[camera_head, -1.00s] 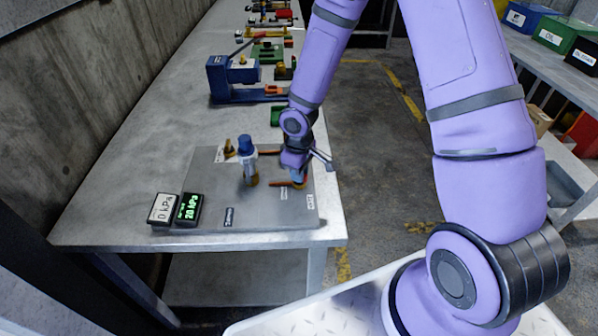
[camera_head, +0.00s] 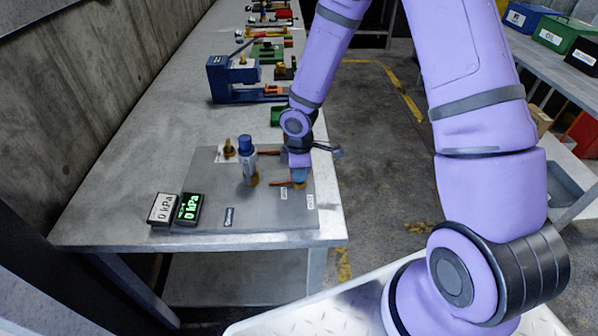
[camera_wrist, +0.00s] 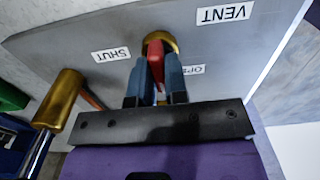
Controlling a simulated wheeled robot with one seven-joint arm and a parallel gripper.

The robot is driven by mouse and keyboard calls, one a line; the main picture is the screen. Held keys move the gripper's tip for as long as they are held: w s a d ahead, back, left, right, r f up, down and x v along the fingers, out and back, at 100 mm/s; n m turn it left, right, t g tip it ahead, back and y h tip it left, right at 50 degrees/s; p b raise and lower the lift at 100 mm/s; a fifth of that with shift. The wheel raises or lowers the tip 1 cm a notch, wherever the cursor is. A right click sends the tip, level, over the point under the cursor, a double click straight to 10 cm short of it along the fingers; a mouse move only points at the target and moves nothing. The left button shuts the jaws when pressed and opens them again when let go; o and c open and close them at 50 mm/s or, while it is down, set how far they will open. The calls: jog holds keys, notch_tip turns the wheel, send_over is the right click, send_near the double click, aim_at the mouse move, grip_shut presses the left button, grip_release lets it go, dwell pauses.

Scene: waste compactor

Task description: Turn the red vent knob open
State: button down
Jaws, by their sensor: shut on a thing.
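The red vent knob (camera_wrist: 156,58) sits on a round brass base (camera_wrist: 160,40) in the wrist view. My gripper (camera_wrist: 157,82) has its two blue fingers on either side of the red handle and is shut on it. A "SHUT" label (camera_wrist: 111,54) lies left of the knob, an "OPEN" label (camera_wrist: 194,69) is partly hidden behind the right finger, and a "VENT" label (camera_wrist: 224,14) is beyond. In the head view my gripper (camera_head: 299,176) is at the panel's right side and mostly hides the knob. The green display (camera_head: 188,208) reads 0 kPa.
The grey panel (camera_head: 255,212) lies on the long bench (camera_head: 130,170). A blue-topped upright fitting (camera_head: 246,160) stands left of my gripper. A white gauge card (camera_head: 162,209) stands beside the display. A blue press (camera_head: 235,82) is farther back.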

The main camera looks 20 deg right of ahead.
dwell(0.3)
jog(key=c, duration=1.1)
grip_release()
jog(key=shift+c, duration=0.2)
notch_tip(320, 180, up, 11)
jog(key=s+d+r+m+t+h, duration=0.1)
jog(key=s+d+r+m, duration=0.25)
jog(key=r, duration=0.55)
jog(key=s+d+r+m+t+h, duration=0.1)
jog(key=s+d+r+m, duration=0.3)
jog(key=r, duration=0.4)
jog(key=s+r+m+t+y, duration=0.1)
jog(key=s+r+m, duration=0.2)
jog(key=s+r, duration=0.2)
jog(key=s+d+r+m+t+y, duration=0.1)
jog(key=s+r+m, duration=0.3)
jog(key=s, duration=0.7)
jog(key=shift+s+r+t, duration=0.2)
jog(key=shift+r+t, duration=0.4)
jog(key=shift+r, duration=0.2)
